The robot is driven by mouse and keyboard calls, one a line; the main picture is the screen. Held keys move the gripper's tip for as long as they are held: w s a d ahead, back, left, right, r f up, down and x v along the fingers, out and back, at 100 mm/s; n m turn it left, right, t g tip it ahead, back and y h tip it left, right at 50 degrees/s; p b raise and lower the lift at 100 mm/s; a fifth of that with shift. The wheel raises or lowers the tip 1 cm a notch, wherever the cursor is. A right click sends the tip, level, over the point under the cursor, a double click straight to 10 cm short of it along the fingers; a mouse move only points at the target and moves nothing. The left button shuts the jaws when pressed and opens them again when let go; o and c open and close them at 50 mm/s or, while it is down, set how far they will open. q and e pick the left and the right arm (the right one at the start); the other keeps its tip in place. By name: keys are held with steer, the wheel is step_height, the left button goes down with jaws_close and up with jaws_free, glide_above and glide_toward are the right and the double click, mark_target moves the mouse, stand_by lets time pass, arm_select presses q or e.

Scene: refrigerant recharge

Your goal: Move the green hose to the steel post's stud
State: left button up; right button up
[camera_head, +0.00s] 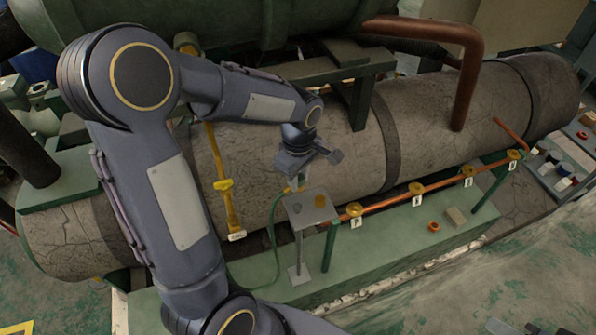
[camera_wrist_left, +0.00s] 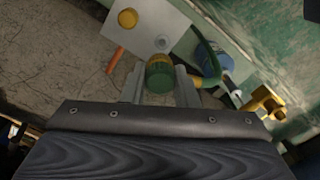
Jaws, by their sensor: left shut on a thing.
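My left gripper (camera_head: 301,176) is above the steel post's plate (camera_head: 309,212) in the head view. In the left wrist view the gripper (camera_wrist_left: 160,88) is shut on the green hose's end fitting (camera_wrist_left: 159,74), a short cylinder with a green band and yellow end. The green hose (camera_head: 274,240) hangs beside the post and loops onto the green base; part of it also shows in the wrist view (camera_wrist_left: 204,46). The plate carries a bare grey stud (camera_wrist_left: 162,42) and a yellow cap (camera_wrist_left: 127,18). The fitting appears apart from the stud. My right gripper is out of view.
A copper pipe (camera_head: 390,199) with several yellow valves and white tags runs along the green base, right of the post. A yellow valve pipe (camera_head: 223,185) stands left. The large grey cylinder (camera_head: 345,160) lies close behind. An orange cap (camera_head: 433,226) and a block (camera_head: 456,217) lie on the base.

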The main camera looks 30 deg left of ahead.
mark_target(297, 204)
arm_select(q)
steer(key=shift+s+a+f, duration=0.15)
steer(key=shift+s+f, duration=0.05)
steer(key=shift+s, duration=0.1)
steer(key=shift+f+b, duration=0.25)
steer(key=shift+b, duration=0.15)
step_height(297, 204, down, 3)
steer(key=shift+f+b, duration=0.1)
steer(key=shift+b, duration=1)
steer(key=shift+w+f+b, duration=0.1)
steer(key=shift+f+b, duration=0.95)
steer(key=shift+f, duration=0.15)
steer(key=shift+b, duration=0.3)
steer(key=shift+f+b, duration=0.75)
steer(key=shift+f, duration=0.15)
steer(key=o, duration=1)
